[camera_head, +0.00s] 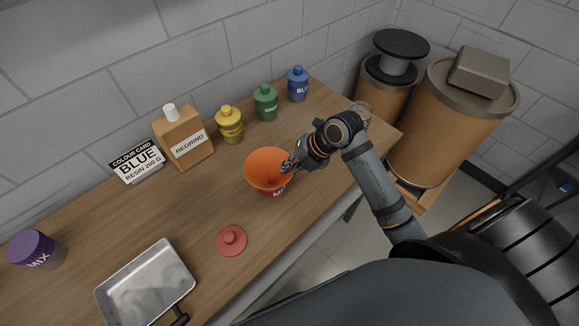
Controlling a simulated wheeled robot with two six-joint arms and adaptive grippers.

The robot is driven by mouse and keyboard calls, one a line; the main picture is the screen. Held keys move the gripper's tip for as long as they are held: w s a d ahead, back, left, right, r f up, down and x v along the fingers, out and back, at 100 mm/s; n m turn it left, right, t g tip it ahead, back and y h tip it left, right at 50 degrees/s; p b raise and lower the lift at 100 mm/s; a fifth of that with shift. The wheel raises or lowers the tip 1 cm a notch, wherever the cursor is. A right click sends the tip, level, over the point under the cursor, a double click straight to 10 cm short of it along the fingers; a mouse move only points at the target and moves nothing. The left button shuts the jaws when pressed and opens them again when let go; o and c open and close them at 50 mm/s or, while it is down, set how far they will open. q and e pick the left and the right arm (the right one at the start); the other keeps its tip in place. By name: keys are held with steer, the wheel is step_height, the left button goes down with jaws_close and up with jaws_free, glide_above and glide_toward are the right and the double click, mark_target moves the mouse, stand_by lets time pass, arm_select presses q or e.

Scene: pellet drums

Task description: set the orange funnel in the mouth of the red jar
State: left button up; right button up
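The orange funnel (264,172) is wide side up near the middle of the table. It covers the top of the red jar (275,192), and only a bit of the jar's front, with part of a label, shows below the funnel's rim. Whether the funnel's spout is in the jar's mouth is hidden. My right gripper (288,166) is at the funnel's right rim and appears shut on it, with the fingertips over the rim. A red lid (231,240) with a knob lies on the table in front of the jar. My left gripper is out of view.
Yellow (229,126), green (265,104) and blue (298,85) jars line the back, beside the regrind bottle (184,141) and a colour card (137,162). A metal tray (146,284) and a purple-lidded jar (35,250) are at left. Drums (440,125) stand beyond the table's right end.

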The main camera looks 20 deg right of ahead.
steer(key=o, duration=0.3)
steer(key=shift+s+r, duration=0.1)
steer(key=shift+s, duration=0.05)
steer(key=shift+r+p, duration=0.45)
steer(key=shift+r, duration=0.05)
steer(key=shift+d+r, duration=0.2)
steer(key=shift+r, duration=0.05)
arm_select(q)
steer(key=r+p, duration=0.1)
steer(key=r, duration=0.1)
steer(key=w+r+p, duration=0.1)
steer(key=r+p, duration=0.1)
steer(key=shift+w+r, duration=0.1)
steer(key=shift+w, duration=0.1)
arm_select(e)
steer(key=v, duration=1.1)
steer(key=shift+s+r, duration=0.15)
steer(key=shift+r, duration=0.1)
steer(key=shift+d, duration=0.1)
